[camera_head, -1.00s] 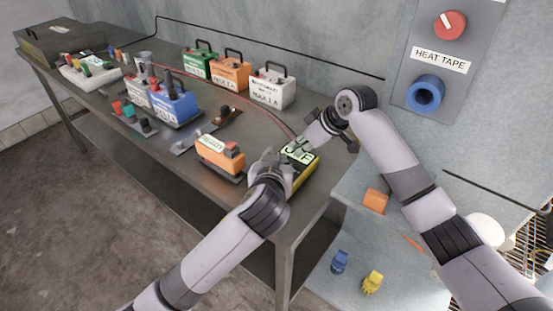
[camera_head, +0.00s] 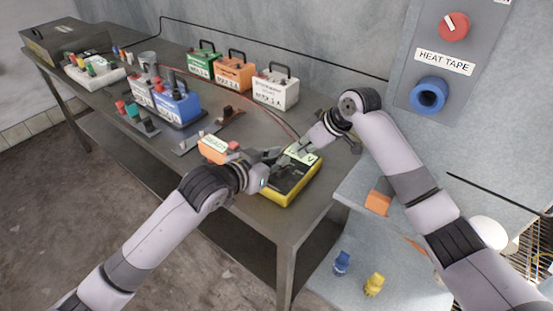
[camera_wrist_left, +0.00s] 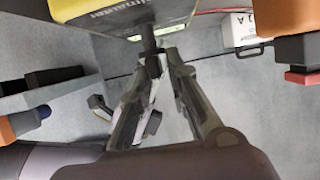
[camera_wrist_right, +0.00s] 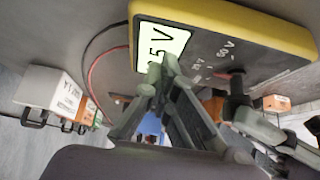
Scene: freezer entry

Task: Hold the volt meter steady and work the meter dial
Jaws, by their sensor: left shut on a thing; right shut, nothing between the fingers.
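The volt meter (camera_head: 292,188), yellow with a dark face and a pale lit display (camera_wrist_right: 160,47), lies on the bench near its right end. The display ends in "5 V" in the right wrist view, partly covered by a finger. My left gripper (camera_head: 276,160) reaches in from the left and is shut on the dark meter dial (camera_wrist_right: 237,88); the dial shows between its fingers in the left wrist view (camera_wrist_left: 150,42). My right gripper (camera_head: 299,149) is shut and empty, its tips at the meter's display end; whether they touch is unclear.
An orange box (camera_head: 216,148) stands just left of the meter. Blue (camera_head: 176,107), green, orange and white (camera_head: 276,88) boxes stand farther back. Red and dark cables run behind the meter. The wall panel with a red knob (camera_head: 454,25) is at the right.

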